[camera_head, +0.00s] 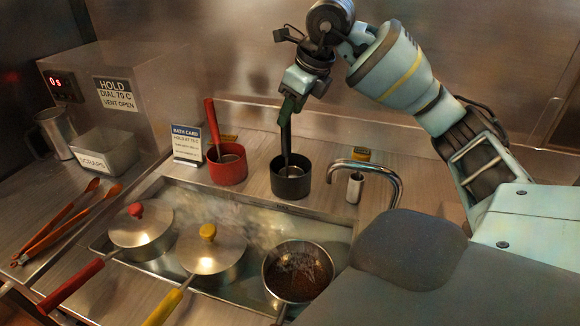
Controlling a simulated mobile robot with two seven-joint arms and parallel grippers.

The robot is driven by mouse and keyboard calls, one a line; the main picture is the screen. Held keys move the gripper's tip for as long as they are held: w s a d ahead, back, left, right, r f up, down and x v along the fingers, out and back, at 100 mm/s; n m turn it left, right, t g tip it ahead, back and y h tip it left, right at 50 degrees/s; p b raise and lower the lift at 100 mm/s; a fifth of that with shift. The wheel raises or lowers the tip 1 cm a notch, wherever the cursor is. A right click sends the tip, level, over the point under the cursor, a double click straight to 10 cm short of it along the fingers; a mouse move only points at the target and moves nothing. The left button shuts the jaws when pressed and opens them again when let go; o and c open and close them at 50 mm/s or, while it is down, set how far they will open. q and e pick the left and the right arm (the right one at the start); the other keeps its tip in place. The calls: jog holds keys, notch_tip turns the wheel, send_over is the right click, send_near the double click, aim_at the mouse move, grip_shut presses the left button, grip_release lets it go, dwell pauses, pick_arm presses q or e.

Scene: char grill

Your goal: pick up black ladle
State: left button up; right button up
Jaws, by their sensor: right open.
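The black ladle (286,140) stands nearly upright in a small black pot (291,187) behind the sink, with its lower end inside the pot. My right gripper (288,108) points down from above at the top of the ladle's handle. Its fingers are at the handle and hide the upper end. The gripper is open, and I cannot tell whether a finger touches the handle. My left gripper is not in view.
A red pot (228,170) with a red-handled tool stands just left of the black pot. The faucet (372,172) is close on the right. Lidded pans (211,250) and a pan of dark food (298,272) sit in the steaming sink. Tongs (62,228) lie left.

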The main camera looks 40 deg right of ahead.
send_over(285, 155)
jog(key=shift+w+d+f, duration=0.15)
jog(key=shift+d+f, duration=0.05)
jog(key=shift+f, duration=1.15)
jog(key=shift+w+d+f, duration=0.15)
jog(key=shift+f, duration=1.2)
jog(key=shift+c, duration=0.5)
grip_shut()
